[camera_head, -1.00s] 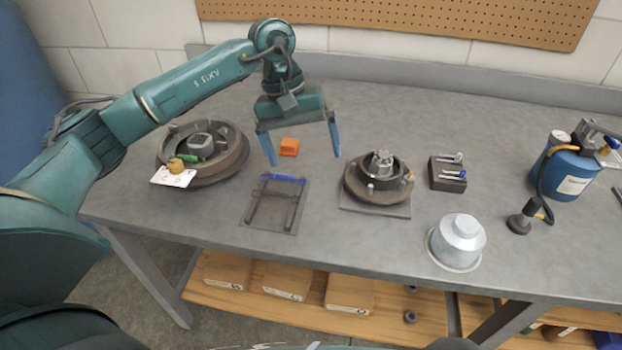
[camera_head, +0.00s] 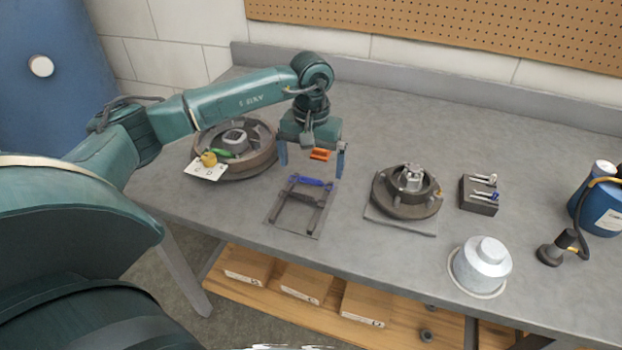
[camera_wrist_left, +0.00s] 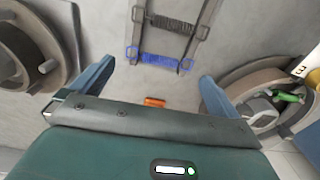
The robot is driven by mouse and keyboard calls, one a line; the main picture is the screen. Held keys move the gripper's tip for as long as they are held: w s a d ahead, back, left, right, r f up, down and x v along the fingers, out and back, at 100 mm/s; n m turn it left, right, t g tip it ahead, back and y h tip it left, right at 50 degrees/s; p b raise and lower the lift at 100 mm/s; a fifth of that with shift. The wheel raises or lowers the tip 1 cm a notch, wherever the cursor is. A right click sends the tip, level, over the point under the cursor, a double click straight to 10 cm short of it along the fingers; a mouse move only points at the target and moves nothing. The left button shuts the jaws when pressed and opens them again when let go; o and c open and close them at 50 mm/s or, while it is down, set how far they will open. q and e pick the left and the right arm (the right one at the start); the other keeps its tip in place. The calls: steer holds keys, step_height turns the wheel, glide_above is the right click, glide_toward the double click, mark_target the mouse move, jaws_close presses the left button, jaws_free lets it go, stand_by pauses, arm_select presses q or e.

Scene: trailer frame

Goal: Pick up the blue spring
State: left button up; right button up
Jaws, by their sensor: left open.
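The blue spring (camera_head: 306,181) lies across the far end of a dark two-rod holder (camera_head: 318,215) on the workbench. In the left wrist view the blue spring (camera_wrist_left: 160,60) spans between the rods, with a dark spring (camera_wrist_left: 165,24) beside it. My left gripper (camera_head: 312,170) is open and empty, pointing down above the bench near the spring's far side. In the left wrist view its fingers (camera_wrist_left: 157,75) stand wide apart, and the spring shows ahead between their tips, apart from both. My right gripper is not in view.
An orange block (camera_head: 320,154) sits behind the spring, between the fingers in the picture. A brake drum (camera_head: 262,160) with a tag stands left; a hub (camera_head: 407,192) stands right. A dark block with pins (camera_head: 480,196) and a metal cap (camera_head: 482,265) are farther right.

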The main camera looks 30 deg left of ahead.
mark_target(311, 179)
arm_select(q)
step_height(311, 179, down, 3)
steer(key=shift+r, duration=0.2)
steer(key=shift+f, duration=0.45)
steer(key=c, duration=0.6)
steer(key=shift+r, duration=0.15)
